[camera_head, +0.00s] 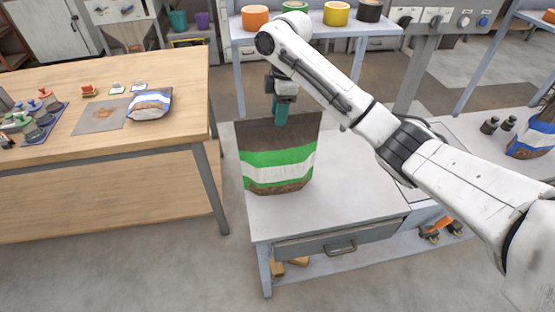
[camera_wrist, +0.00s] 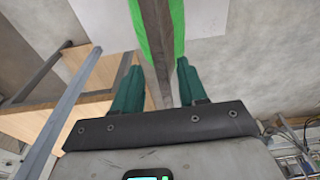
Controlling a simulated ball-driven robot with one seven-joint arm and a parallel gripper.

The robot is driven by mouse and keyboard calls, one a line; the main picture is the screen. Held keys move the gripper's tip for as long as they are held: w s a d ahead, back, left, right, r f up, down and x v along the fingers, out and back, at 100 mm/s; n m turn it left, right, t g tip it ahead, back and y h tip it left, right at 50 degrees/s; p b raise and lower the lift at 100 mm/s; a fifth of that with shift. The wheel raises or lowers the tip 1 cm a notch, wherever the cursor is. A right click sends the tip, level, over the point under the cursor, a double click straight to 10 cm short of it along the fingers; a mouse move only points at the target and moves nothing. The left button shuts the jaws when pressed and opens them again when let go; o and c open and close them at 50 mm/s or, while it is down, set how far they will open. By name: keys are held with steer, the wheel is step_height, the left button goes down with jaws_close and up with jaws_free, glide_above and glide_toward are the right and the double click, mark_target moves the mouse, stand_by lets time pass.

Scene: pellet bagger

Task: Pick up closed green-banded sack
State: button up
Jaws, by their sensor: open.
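The green-banded sack (camera_head: 278,160) stands upright on the white-topped bench. It has a dark brown top, a green band, a white band and a brown bottom, and its top edge looks flat and closed. My gripper (camera_head: 281,111) points down at the middle of the sack's top edge. In the wrist view the teal fingers of my gripper (camera_wrist: 158,70) are apart, one on each side of the sack's thin top edge (camera_wrist: 157,42). I cannot tell whether either finger touches the sack.
The white bench (camera_head: 345,200) has clear room right of the sack. A wooden table (camera_head: 60,85) at the left holds a blue-banded sack (camera_head: 150,104) lying flat. Another blue-banded sack (camera_head: 531,140) stands at the far right. Tape rolls (camera_head: 337,13) sit on a shelf behind.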

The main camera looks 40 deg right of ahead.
steer(key=shift+a+f+p, duration=0.15)
steer(key=shift+f+p, duration=0.1)
steer(key=shift+f, duration=0.95)
steer(key=shift+a+f+p, duration=0.1)
steer(key=shift+f+p, duration=0.1)
steer(key=shift+f, duration=0.95)
steer(key=shift+f, duration=0.2)
jaws_close()
steer(key=shift+w+r, duration=0.1)
